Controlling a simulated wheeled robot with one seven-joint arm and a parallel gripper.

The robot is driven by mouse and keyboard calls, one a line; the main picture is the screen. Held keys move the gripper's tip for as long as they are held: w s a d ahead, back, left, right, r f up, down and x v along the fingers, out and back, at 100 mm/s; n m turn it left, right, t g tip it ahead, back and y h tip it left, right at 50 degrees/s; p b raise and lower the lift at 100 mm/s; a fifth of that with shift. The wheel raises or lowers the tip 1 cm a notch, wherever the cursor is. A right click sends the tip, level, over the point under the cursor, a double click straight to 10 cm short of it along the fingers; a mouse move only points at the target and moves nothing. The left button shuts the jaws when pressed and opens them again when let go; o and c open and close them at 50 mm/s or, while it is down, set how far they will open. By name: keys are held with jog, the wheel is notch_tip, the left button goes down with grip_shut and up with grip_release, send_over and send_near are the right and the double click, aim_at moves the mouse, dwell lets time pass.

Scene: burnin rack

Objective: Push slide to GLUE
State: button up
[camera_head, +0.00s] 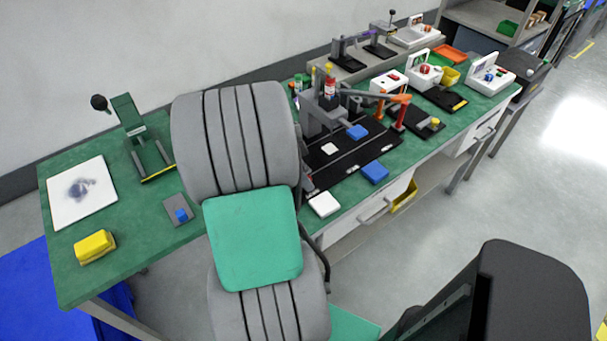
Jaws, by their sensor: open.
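I cannot read the word GLUE anywhere, and I cannot tell for sure which part is the slide. A dark plate with a yellow knob (435,122) lies on the bench at the right. A black board (350,158) with pale rail lines and small, unreadable white labels lies between them. My gripper is not in view.
A yellow block (95,247) and a white panel (82,192) lie at left. A green press (145,140) stands behind.

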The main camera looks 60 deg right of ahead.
jog(key=shift+c, duration=0.6)
grip_shut()
dwell(0.8)
